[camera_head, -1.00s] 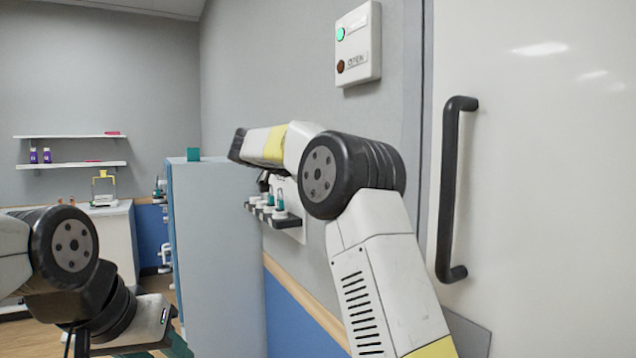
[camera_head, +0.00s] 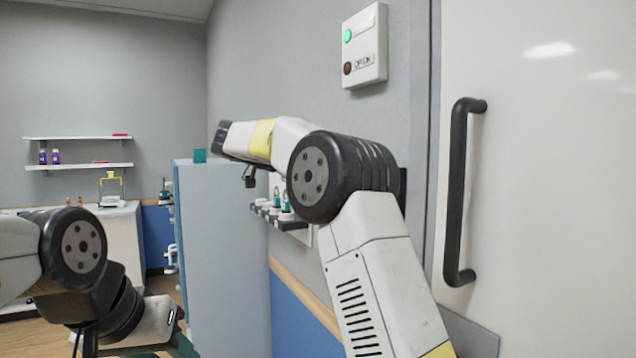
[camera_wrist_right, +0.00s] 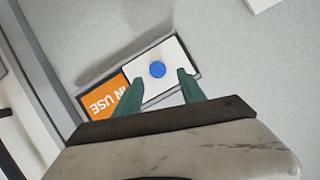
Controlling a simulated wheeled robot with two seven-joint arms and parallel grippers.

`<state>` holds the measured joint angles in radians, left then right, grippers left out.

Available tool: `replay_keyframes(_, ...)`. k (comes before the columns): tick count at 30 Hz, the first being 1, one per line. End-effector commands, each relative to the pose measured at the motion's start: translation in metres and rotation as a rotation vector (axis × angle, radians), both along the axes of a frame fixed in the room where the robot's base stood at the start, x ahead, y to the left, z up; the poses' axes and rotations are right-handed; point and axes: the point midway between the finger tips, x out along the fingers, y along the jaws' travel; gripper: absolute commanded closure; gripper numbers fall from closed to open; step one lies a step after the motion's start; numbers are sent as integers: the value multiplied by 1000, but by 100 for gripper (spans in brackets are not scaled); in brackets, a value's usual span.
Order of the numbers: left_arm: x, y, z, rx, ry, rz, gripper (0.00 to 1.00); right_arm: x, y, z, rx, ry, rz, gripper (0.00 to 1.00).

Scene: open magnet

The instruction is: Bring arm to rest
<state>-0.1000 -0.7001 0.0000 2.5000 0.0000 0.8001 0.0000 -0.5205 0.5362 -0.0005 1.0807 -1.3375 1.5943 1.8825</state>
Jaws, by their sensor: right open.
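My right arm (camera_head: 365,260) is raised, its forearm (camera_head: 262,138) reaching left in the head view; its gripper does not show clearly there. In the right wrist view my right gripper (camera_wrist_right: 160,76) is open, with two green fingers apart and nothing held between them. Beyond the fingers is a wall sign with an orange "IN USE" part (camera_wrist_right: 100,103) and a white part (camera_wrist_right: 147,89) bearing a round blue piece (camera_wrist_right: 157,69). My left arm (camera_head: 78,250) is folded at the lower left; its gripper (camera_head: 170,345) is partly cut off by the bottom edge.
A white door with a black handle (camera_head: 460,190) stands at the right. A wall box (camera_head: 364,45) has a lit green light. A small rack (camera_head: 280,215) is on the wall behind my arm. A tall grey-blue cabinet (camera_head: 220,260) stands left of it, with shelves (camera_head: 78,167) farther back.

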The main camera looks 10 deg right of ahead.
Motion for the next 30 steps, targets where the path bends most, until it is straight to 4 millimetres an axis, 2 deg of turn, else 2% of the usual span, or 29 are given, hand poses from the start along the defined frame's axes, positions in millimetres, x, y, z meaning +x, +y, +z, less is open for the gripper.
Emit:
replay_keyframes(3,0,0,0,0,0,0,57,-7,13,6,0,-1,2,53)
replay_keyframes(8,0,0,0,0,0,0,57,-10,19,9,-1,-1,1,53)
replay_keyframes(16,0,0,0,0,0,0,57,-11,19,9,0,2,1,53)
replay_keyframes(20,0,0,0,0,0,0,57,-18,6,5,12,67,32,53)
replay_keyframes(23,0,0,0,0,0,0,57,-34,-16,-6,39,206,115,53)
replay_keyframes(25,0,0,0,0,0,0,57,-55,-34,-19,68,333,206,53)
replay_keyframes(30,0,0,0,0,0,0,57,-123,-63,-62,153,600,485,53)
